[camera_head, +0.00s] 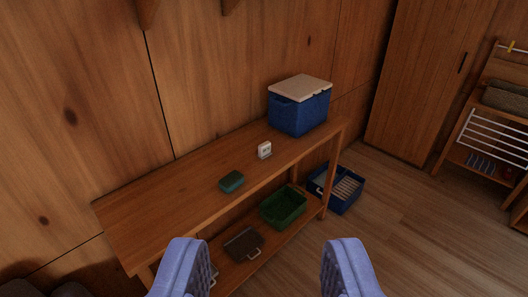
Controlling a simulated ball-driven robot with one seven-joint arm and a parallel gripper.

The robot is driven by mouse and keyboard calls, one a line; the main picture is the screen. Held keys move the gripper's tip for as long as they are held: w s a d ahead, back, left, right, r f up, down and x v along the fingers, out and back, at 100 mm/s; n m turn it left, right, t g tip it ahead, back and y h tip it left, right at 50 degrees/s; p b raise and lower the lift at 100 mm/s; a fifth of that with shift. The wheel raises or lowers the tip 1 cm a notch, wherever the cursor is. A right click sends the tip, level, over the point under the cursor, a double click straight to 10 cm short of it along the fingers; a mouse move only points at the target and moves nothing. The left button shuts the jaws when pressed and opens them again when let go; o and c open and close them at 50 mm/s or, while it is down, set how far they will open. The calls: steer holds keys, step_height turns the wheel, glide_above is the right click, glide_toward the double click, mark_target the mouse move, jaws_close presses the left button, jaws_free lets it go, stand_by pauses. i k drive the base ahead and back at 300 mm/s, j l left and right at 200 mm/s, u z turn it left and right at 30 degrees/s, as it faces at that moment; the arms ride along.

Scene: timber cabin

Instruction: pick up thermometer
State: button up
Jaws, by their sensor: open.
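A small white device that looks like the thermometer (264,150) stands upright on the top of a wooden table (160,198), in front of a blue cooler box. My gripper (266,268) is open and empty at the bottom of the view. Its two blue-grey fingers are wide apart, nearer to me than the table. The thermometer is well beyond the fingertips and not touched. Nothing hides it.
A blue cooler (299,110) with a pale lid stands behind the thermometer, and a small dark green box (231,181) lies nearer. The lower shelf holds a green crate (284,207) and a dark tray (243,243). A blue crate (337,188) is on the floor.

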mark_target(264, 150)
steer(key=i+l, duration=0.1)
steer(key=l, duration=0.3)
steer(key=i+l+u, duration=0.15)
steer(key=l, duration=0.25)
steer(key=i+l, duration=0.1)
steer(key=l, duration=0.3)
steer(key=i+l+u, duration=0.15)
steer(key=l, duration=0.3)
steer(key=i+l+u, duration=0.25)
steer(key=i+l, duration=0.15)
steer(key=i, duration=0.25)
steer(key=i+l+u, duration=0.2)
steer(key=i+l, duration=0.3)
steer(key=i+u, duration=0.15)
steer(key=i, duration=1.3)
